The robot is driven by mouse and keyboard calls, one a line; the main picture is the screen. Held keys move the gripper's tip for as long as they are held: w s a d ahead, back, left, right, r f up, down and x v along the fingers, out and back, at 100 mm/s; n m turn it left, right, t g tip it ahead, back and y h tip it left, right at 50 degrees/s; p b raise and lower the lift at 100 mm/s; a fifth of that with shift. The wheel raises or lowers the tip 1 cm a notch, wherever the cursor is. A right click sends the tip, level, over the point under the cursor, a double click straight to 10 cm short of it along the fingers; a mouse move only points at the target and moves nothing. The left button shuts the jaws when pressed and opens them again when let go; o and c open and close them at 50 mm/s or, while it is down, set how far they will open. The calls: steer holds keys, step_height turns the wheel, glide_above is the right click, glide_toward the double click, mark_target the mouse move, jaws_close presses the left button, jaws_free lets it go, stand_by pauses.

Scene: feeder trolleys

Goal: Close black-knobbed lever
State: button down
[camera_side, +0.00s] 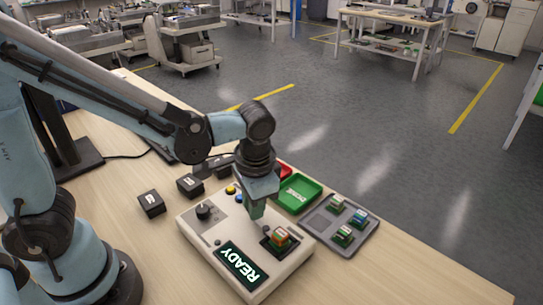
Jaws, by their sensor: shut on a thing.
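A beige test box (207,240) stands on the wooden table with a lit "READY" screen (241,264). My gripper (257,214) points down over the middle of the box, its greenish fingers shut on the black-knobbed lever. The fingers hide most of the lever, so its angle cannot be told. Just right of the fingertips, a black socket (266,243) holds a small orange, white and green block (281,236). A black rotary dial (204,211) sits at the box's left, with blue and yellow buttons (231,190) behind it.
A green tray (318,188) and a partly hidden red tray (285,170) lie behind the box. A grey tray (319,222) with several small blocks (343,236) is at right. Black blocks (151,204) lie at left. The front right of the table is clear.

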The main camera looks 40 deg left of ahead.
mark_target(257, 224)
steer(key=shift+s+n, duration=0.2)
steer(key=shift+n, duration=0.3)
steer(key=c, duration=1)
jaws_free()
step_height(257, 224, up, 12)
steer(key=d, duration=0.1)
steer(key=shift+s+d, duration=0.15)
steer(key=shift+d, duration=0.2)
